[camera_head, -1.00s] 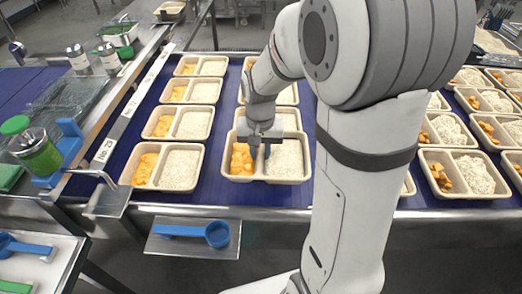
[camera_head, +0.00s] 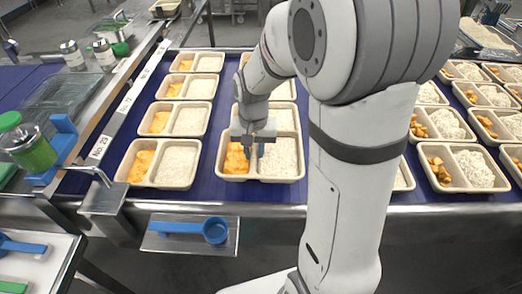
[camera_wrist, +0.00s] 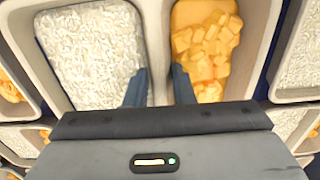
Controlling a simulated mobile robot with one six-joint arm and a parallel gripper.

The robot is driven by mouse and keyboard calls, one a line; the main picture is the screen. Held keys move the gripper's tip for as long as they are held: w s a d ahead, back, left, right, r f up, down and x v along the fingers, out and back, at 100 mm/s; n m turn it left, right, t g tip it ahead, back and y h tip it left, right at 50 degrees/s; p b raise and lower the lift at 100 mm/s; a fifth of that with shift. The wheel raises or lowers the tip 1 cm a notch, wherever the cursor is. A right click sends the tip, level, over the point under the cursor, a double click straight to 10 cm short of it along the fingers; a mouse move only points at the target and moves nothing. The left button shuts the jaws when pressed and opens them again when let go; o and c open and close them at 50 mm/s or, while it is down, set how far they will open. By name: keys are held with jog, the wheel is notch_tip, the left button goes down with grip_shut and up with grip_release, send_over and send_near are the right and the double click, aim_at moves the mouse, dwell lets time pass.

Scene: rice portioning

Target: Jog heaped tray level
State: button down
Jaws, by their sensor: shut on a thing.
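The two-compartment tray (camera_head: 262,180) under my gripper (camera_head: 253,143) is beige, with orange cubes (camera_head: 236,160) on the left and white rice (camera_head: 280,157) on the right. It sits at the front of the blue belt. In the wrist view, my gripper (camera_wrist: 160,88) has one finger in the rice compartment and one in the orange compartment, shut on the tray's divider (camera_wrist: 157,40). The rice (camera_wrist: 92,50) looks fairly level there, and the orange cubes (camera_wrist: 203,42) lie piled unevenly. The fingertips and the rice right beside them are partly hidden.
Filled trays stand close by in a column to the left (camera_head: 160,163) and behind, with more to the right (camera_head: 463,167). A blue scoop (camera_head: 203,230) lies on a steel shelf in front. A green-lidded bottle (camera_head: 33,150) stands at left. My arm hides part of the belt.

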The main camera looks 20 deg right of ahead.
jog(key=shift+s+d, duration=0.2)
jog(key=shift+d, duration=0.4)
jog(key=shift+s+d, duration=0.2)
jog(key=shift+d, duration=0.35)
jog(key=a, duration=0.1)
jog(key=w+a, duration=0.1)
jog(key=shift+a, duration=0.3)
jog(key=shift+s+d, duration=0.3)
jog(key=shift+d, duration=0.4)
jog(key=shift+a, duration=0.1)
jog(key=shift+f+b, duration=1)
jog(key=shift+f, duration=0.25)
jog(key=shift+f+b, duration=0.5)
jog(key=shift+f, duration=0.15)
jog(key=shift+f, duration=0.1)
